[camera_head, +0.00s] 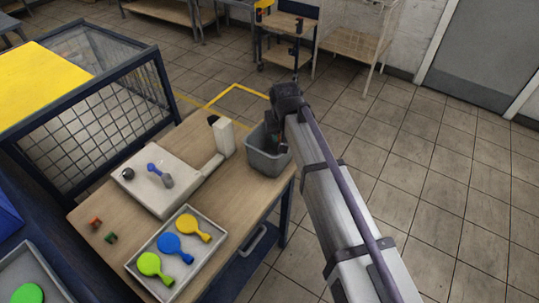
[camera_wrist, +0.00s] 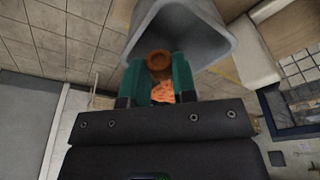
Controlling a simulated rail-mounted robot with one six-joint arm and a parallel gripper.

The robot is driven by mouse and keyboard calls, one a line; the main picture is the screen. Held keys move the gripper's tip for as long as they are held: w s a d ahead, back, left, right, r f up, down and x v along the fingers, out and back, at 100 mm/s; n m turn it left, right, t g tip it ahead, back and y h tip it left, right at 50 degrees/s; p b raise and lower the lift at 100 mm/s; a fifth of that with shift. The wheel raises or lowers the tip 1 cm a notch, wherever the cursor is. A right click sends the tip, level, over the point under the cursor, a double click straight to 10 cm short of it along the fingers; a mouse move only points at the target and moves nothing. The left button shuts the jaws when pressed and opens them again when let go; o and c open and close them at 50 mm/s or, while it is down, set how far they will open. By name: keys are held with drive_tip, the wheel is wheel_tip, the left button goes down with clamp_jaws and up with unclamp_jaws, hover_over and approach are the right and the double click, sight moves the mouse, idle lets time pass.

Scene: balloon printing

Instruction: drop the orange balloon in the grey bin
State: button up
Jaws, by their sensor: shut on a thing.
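The orange balloon (camera_wrist: 162,92) is between the two green fingers of my gripper (camera_wrist: 158,80) in the wrist view, with its round brown-orange mouth end showing. My gripper is shut on it. The grey bin (camera_wrist: 185,22) lies just beyond the fingertips in the wrist view, its opening facing them. In the head view the grey bin (camera_head: 265,164) stands at the table's right back corner, and my gripper (camera_head: 283,143) reaches down at its right side, over or into its opening; the exact depth is unclear. The balloon cannot be made out in the head view.
A white machine (camera_head: 150,188) with a blue item (camera_head: 159,172) stands left of the bin on the wooden table (camera_head: 215,243). A tray (camera_head: 143,265) holds green, blue and yellow balloons. Small orange and green pieces (camera_head: 103,230) lie at left. A mesh cage (camera_head: 100,110) stands behind.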

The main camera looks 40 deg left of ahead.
drive_tip(key=o, duration=0.9)
drive_tip(key=shift+r, duration=0.1)
drive_tip(key=r+p, duration=0.3)
drive_tip(key=s+d+r+p, duration=0.1)
drive_tip(key=r+p, duration=0.6)
drive_tip(key=shift+s+d+r+p, duration=0.2)
drive_tip(key=shift+d+r+p, duration=0.1)
drive_tip(key=shift+p, duration=0.05)
